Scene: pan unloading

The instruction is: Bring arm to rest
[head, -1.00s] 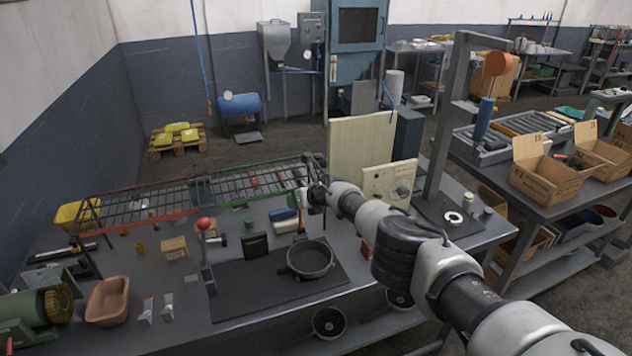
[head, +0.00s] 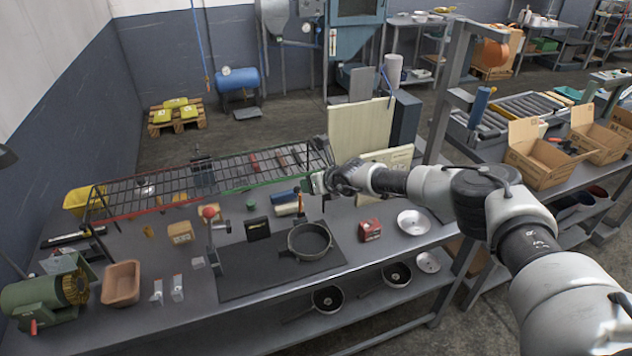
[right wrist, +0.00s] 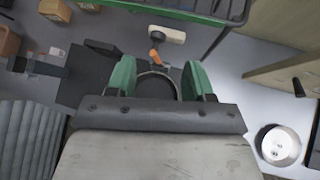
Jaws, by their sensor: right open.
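My right arm reaches in from the right in the head view. Its gripper (head: 318,184) is over the back of the workbench, beside the right end of the wire rack and above the bench top. In the right wrist view the green fingers (right wrist: 158,76) are spread apart with nothing held. A dark round pan (head: 308,241) rests on the black mat (head: 235,283), clear of the gripper. In the right wrist view part of the pan (right wrist: 155,87) shows between and below the fingers, farther off. My left gripper is not in view.
A wire rack (head: 222,180) with green and red rails stands behind the pan. A cream panel (head: 362,132) stands close to the gripper's right. A red box (head: 370,230) and a metal plate (head: 413,222) lie right of the mat. More pans (head: 327,299) sit on the lower shelf.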

